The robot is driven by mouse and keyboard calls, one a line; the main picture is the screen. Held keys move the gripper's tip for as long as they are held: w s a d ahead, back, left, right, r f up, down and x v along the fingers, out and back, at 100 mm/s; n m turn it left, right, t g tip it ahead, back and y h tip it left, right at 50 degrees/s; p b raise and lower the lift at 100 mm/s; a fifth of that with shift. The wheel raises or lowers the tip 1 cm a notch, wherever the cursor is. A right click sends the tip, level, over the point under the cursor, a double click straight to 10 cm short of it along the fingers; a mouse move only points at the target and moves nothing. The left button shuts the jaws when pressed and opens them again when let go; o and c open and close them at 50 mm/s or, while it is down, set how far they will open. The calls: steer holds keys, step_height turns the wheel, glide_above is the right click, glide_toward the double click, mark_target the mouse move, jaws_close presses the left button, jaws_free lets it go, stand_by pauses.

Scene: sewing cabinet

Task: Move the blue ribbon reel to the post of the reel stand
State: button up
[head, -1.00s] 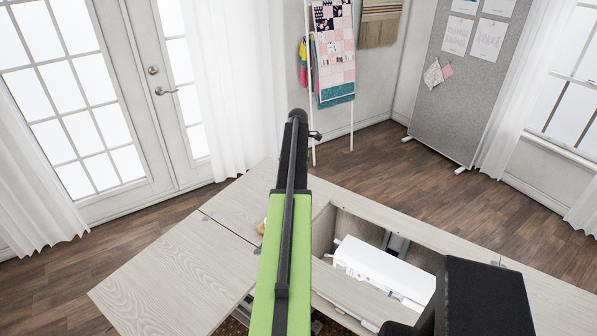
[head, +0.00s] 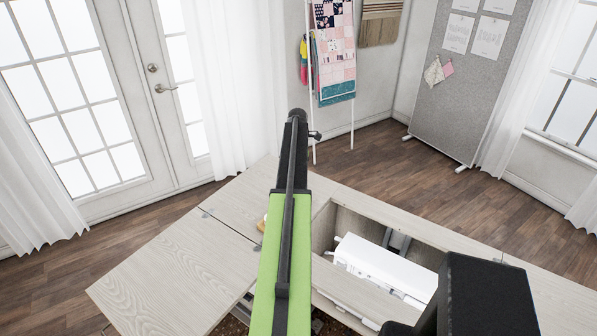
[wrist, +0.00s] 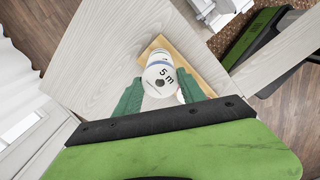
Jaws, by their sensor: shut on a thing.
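The blue ribbon reel (wrist: 157,70) shows in the wrist view as a white round face marked "5 m", with a little blue at its rim. My gripper (wrist: 161,82) has its green fingers on either side of the reel and is shut on it. A light wooden board (wrist: 207,70), which looks like the base of the reel stand, lies on the cabinet top below and beyond the reel. The post is not clearly visible; the reel may hide it. In the head view my arm hides the gripper and the reel.
The pale wood cabinet top (head: 175,275) is mostly bare on the left. To the right is an open well with a white sewing machine (head: 385,268) in it. A small white and pinkish thing (wrist: 180,96) shows beside the right finger in the wrist view.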

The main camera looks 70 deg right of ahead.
steer(key=shift+f, duration=0.15)
steer(key=shift+f+b, duration=1.35)
steer(key=shift+b, duration=0.1)
steer(key=o, duration=1.4)
steer(key=shift+r, duration=0.15)
step_height(320, 180, up, 17)
steer(key=p, duration=1.7)
steer(key=shift+r+p, duration=0.15)
steer(key=shift+p, duration=0.15)
